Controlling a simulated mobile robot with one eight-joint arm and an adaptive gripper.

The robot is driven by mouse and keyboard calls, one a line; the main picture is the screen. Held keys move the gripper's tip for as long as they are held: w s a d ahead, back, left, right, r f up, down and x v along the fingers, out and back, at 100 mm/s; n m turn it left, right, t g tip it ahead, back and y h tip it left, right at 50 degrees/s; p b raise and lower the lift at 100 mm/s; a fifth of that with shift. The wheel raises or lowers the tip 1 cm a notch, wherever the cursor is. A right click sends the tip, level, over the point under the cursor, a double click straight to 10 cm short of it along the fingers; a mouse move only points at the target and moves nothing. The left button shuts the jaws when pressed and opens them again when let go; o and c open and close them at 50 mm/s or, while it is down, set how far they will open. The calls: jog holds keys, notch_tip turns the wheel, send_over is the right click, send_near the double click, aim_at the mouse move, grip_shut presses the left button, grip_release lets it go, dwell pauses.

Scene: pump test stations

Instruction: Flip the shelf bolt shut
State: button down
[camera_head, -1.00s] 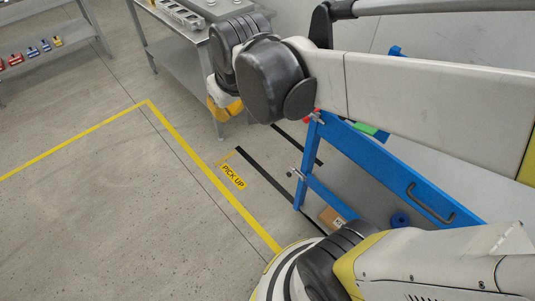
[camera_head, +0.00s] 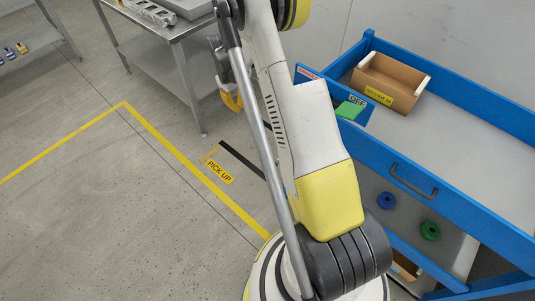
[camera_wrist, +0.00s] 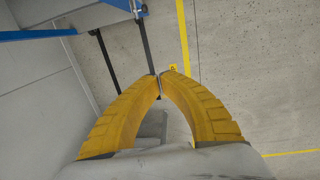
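My gripper (camera_head: 231,101) shows as yellow fingers beside my arm in the head view, left of the blue cart (camera_head: 468,205). In the wrist view the two yellow fingers of my gripper (camera_wrist: 164,73) curve together and their tips meet, with nothing seen held. A small metal fitting (camera_wrist: 139,14) sits at the end of the cart's blue edge (camera_wrist: 40,34), beyond the fingertips at the top of the wrist view. I cannot tell if it is the shelf bolt or how it is set. In the head view my arm hides the cart's near left post.
A cardboard box (camera_head: 389,82) stands on the cart's top, behind a blue panel with a green tab (camera_head: 350,110). The cart front has a dark handle (camera_head: 413,181); blue (camera_head: 387,200) and green (camera_head: 430,230) round parts are below. A metal table (camera_head: 178,48) stands behind; floor at left is clear.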

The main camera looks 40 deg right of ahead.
jog(key=s+d+f+g, duration=0.1)
jog(key=s+d+f, duration=0.1)
jog(key=f, duration=0.6)
jog(key=s+d+f+g, duration=0.1)
jog(key=s+d+f, duration=0.1)
jog(key=f, duration=0.7)
jog(key=shift+d+f+y, duration=0.15)
jog(key=shift+d+y, duration=0.25)
jog(key=shift+d, duration=0.5)
jog(key=s+f+b, duration=0.5)
jog(key=s+f, duration=0.1)
jog(key=f, duration=0.4)
jog(key=shift+d+f+b, duration=0.25)
jog(key=shift+f+b, duration=0.05)
jog(key=shift+f, duration=0.1)
jog(key=shift+s, duration=0.15)
